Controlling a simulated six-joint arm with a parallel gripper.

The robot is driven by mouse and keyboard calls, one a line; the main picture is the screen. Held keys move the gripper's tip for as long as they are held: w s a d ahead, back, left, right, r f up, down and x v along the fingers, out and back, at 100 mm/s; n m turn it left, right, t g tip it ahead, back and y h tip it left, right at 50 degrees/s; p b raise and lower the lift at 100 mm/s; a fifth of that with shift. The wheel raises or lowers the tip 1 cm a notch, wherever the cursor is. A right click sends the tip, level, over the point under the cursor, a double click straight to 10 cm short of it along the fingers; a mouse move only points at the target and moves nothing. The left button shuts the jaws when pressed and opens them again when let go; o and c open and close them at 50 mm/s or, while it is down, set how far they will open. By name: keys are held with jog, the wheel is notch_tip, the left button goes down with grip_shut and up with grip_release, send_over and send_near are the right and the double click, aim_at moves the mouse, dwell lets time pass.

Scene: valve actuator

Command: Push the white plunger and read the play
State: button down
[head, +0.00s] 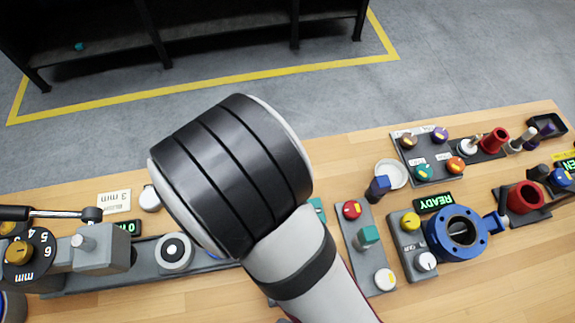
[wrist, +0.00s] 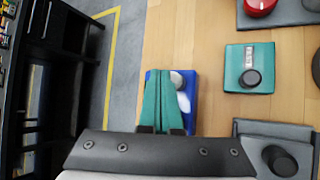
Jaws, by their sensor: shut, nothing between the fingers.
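My gripper (wrist: 160,73) shows in the wrist view as two long teal fingers, shut together with nothing between them. They lie over a blue block (wrist: 192,84) and hide its left part. Two white rounded parts (wrist: 183,102) show just right of the fingers on this block; one may be the white plunger. I cannot tell whether the fingertips touch the block or are above it. In the head view my arm covers the middle of the bench, so the fingers and most of this spot are hidden.
In the wrist view a teal plate with a black knob (wrist: 250,78) stands to the right. In the head view a "3 mm" card (head: 114,201) and a numbered dial (head: 25,250) are at left. A blue flanged ring (head: 457,233) and READY display (head: 434,202) are at right.

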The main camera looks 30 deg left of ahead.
jog(key=shift+f, duration=0.4)
jog(key=shift+f, duration=0.55)
dwell(0.5)
jog(key=shift+r, duration=1)
jog(key=shift+r, duration=0.1)
jog(key=shift+r, duration=2.4)
